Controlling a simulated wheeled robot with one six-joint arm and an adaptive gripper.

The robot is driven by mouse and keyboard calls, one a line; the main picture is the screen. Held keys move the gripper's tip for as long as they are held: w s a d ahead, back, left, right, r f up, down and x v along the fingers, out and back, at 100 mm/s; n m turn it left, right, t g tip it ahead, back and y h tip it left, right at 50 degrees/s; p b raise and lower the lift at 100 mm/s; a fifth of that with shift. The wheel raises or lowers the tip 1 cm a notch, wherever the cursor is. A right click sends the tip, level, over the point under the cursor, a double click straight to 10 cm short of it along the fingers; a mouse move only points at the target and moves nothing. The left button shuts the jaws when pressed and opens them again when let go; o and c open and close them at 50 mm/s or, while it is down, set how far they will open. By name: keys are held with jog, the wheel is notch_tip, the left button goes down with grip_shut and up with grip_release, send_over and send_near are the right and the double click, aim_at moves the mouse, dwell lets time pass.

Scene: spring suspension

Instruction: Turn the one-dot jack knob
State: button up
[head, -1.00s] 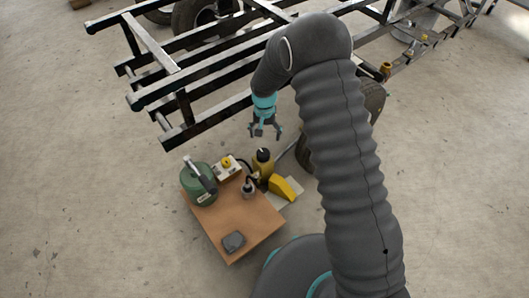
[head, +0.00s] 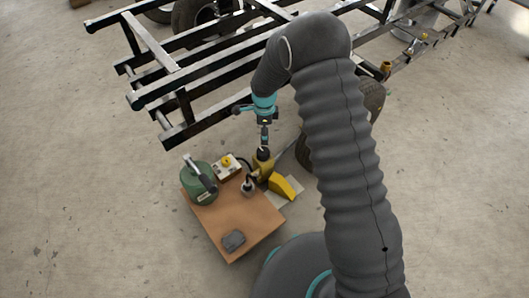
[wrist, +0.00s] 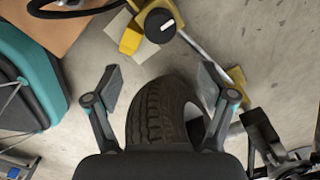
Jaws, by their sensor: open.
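The jack (head: 263,169) is a yellow upright body beside the brown board in the head view. Its round black knob with a white line across it shows near the top edge of the wrist view (wrist: 160,25). I cannot make out a single dot on it. My gripper (head: 264,139) hangs above the jack in the head view, its fingers seen nearly edge-on. In the wrist view my gripper (wrist: 160,78) is open and empty, fingers wide apart. The knob lies beyond the fingertips, not touched by them.
A brown board (head: 236,218) carries a green canister (head: 199,186), a box with a yellow knob (head: 227,162) and a grey block (head: 233,239). A yellow wedge (head: 286,189) stands right of the board. A tyre (wrist: 162,110) and the metal frame (head: 186,97) are close by.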

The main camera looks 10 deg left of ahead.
aim_at(264, 151)
notch_tip(264, 151, down, 14)
jog(key=shift+r, duration=0.1)
dwell(0.5)
jog(key=c, duration=1.2)
